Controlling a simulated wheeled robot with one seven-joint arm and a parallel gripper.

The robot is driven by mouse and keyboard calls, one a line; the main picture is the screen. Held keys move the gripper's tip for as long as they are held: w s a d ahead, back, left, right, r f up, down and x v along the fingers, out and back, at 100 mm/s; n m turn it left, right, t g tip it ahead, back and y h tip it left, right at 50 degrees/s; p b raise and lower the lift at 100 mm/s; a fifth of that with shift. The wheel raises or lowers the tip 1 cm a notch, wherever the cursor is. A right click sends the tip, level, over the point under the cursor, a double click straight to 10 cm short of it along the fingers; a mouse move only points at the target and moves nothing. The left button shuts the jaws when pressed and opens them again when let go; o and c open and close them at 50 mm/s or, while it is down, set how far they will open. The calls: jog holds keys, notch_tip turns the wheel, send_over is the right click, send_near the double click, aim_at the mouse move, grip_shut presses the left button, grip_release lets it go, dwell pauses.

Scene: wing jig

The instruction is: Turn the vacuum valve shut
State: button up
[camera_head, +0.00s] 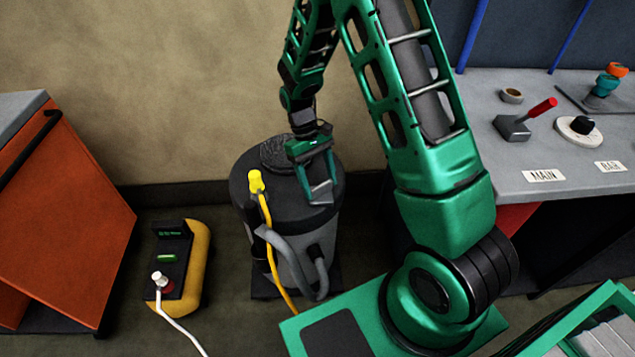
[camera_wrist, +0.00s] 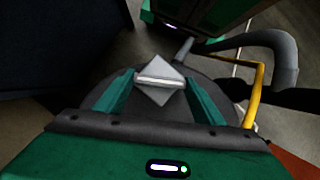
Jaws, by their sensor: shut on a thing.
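My gripper (camera_head: 321,188) hangs over the dark lid of a drum-shaped vacuum (camera_head: 318,250) and is shut on a small light grey piece. In the wrist view that grey piece (camera_wrist: 172,93) looks diamond-shaped with a pale bar, between the green fingers. Whether it touches the lid is unclear. On the bench at the right are a grey block with a red-handled lever (camera_head: 528,118), behind a label MAIN (camera_head: 543,176), and a white round base with a black knob (camera_head: 581,127), behind a second label. I cannot tell which is the vacuum valve. My gripper is well left of both.
A yellow plug (camera_head: 256,180) and grey hose (camera_head: 287,262) are at the drum's left side. A yellow-black unit (camera_head: 180,265) with a white cord stands on the floor. An orange cabinet (camera_head: 65,215) is at left. A tape ring (camera_head: 511,95) lies on the bench (camera_head: 495,85).

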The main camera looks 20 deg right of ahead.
jog(key=m+y, duration=0.1)
jog(key=m, duration=0.3)
jog(key=m+y, duration=0.1)
jog(key=m, duration=0.1)
jog(key=shift+w+d+y, duration=0.15)
jog(key=shift+d+y, duration=0.1)
jog(key=shift+y, duration=0.05)
jog(key=shift+m, duration=0.4)
jog(key=o, duration=1.1)
jog(key=shift+c, duration=0.2)
jog(key=shift+r, duration=0.1)
jog(key=v, duration=1)
jog(key=shift+r, duration=0.3)
